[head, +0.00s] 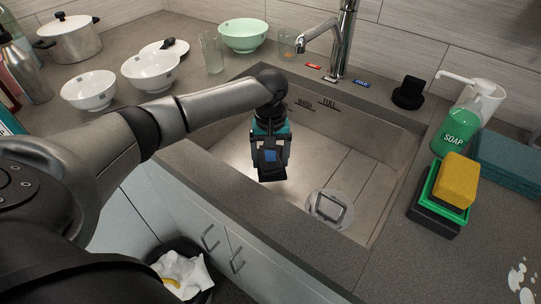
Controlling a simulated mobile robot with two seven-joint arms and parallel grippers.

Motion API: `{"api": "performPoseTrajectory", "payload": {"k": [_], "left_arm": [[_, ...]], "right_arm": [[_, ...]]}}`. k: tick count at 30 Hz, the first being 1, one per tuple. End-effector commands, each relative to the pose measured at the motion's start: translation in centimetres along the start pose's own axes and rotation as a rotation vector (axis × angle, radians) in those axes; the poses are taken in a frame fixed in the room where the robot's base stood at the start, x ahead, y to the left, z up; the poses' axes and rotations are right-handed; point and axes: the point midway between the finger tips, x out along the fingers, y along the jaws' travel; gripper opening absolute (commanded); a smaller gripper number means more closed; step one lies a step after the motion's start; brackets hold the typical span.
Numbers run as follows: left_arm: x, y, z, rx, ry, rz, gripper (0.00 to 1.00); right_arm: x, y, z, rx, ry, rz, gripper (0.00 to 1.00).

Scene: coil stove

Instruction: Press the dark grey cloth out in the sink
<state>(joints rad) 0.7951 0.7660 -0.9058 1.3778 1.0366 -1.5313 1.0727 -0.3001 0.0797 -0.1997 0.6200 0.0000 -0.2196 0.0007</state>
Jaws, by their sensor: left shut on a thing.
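The sink (352,176) is a wide grey basin with fill marks on its far wall. My left arm reaches in from the left, and my left gripper (271,170) points down inside the basin. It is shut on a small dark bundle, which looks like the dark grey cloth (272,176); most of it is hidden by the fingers. I cannot tell whether it touches the sink floor. The round drain (328,207) with a squarish grey outline lies to the right of the gripper. My right gripper is not in view.
The tap (343,45) stands behind the sink. Bowls (150,72) and glasses (212,52) stand at the back left. A soap bottle (458,128) and stacked sponges (456,180) are at the right. A bin (185,272) is below the front edge.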

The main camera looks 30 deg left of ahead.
Motion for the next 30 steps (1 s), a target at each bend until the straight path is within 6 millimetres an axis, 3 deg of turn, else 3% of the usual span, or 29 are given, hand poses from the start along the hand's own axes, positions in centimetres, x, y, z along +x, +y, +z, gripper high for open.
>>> {"api": "performPoseTrajectory", "payload": {"k": [15,30], "left_arm": [[6.2,0.1,0.0,0.0,-0.001,0.001,0.37],[7.0,0.1,0.0,0.0,0.0,0.001,0.37]], "right_arm": [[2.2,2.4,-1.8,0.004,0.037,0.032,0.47],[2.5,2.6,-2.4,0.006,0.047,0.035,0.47]]}}
